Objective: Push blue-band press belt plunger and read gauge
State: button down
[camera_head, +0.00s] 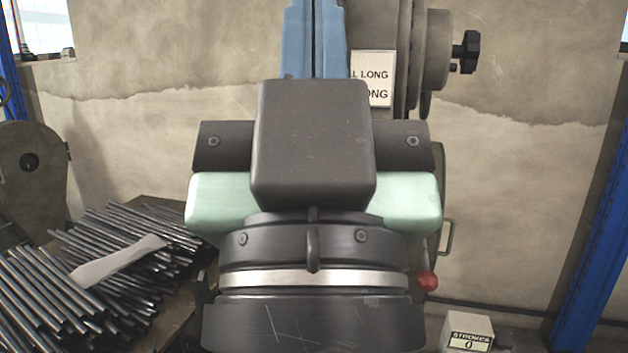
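My gripper (312,145) fills the middle of the view, seen from behind, with a dark housing, pale green sides and a silver wrist ring. Its fingertips cannot be made out, so I cannot tell whether it is open or shut. A press stands behind it, mostly hidden; its grey round parts (425,60) with a black knob (466,52) show at upper right. Two blue upright pieces (314,40) rise above the housing; I cannot tell what they belong to. A counter box (468,333) reads "STROKES 0". No blue band, belt plunger or gauge face can be made out.
A bench at left holds a heap of metal rods (85,275) with a pale strip (118,260) on top. A partly lettered sign (374,79) hangs behind. A red ball knob (427,281) is right of my wrist. A blue post (597,240) stands at far right.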

notch_tip(320, 180, up, 14)
jog(key=p, duration=1.1)
jog(key=shift+p, duration=0.4)
jog(key=c, duration=1.6)
grip_release()
jog(key=shift+r, duration=0.1)
